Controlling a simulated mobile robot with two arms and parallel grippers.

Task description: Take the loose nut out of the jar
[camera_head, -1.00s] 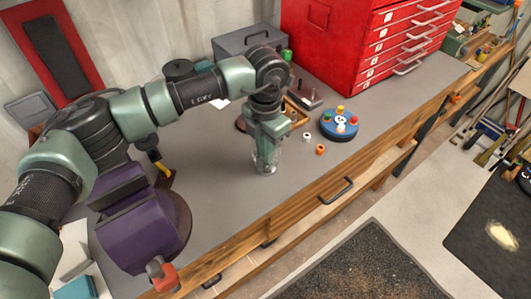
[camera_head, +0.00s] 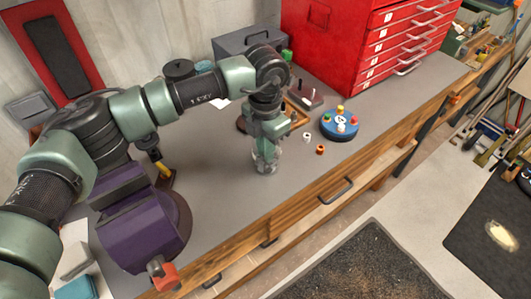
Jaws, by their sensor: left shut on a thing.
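A small clear glass jar (camera_head: 265,168) stands upright on the grey bench top, straight below my left gripper. My left gripper (camera_head: 265,150) points down at the jar's upper part and is shut on it. The gripper covers the jar's mouth, and whether a lid is there I cannot tell. The loose nut cannot be made out inside the jar. My right gripper is not in view.
An orange ring (camera_head: 320,149) and a pale ring (camera_head: 306,136) lie right of the jar. Beyond them is a blue round tray (camera_head: 341,131) with coloured pieces. A purple vise (camera_head: 140,230) stands at the left, and a red drawer cabinet (camera_head: 345,45) stands behind.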

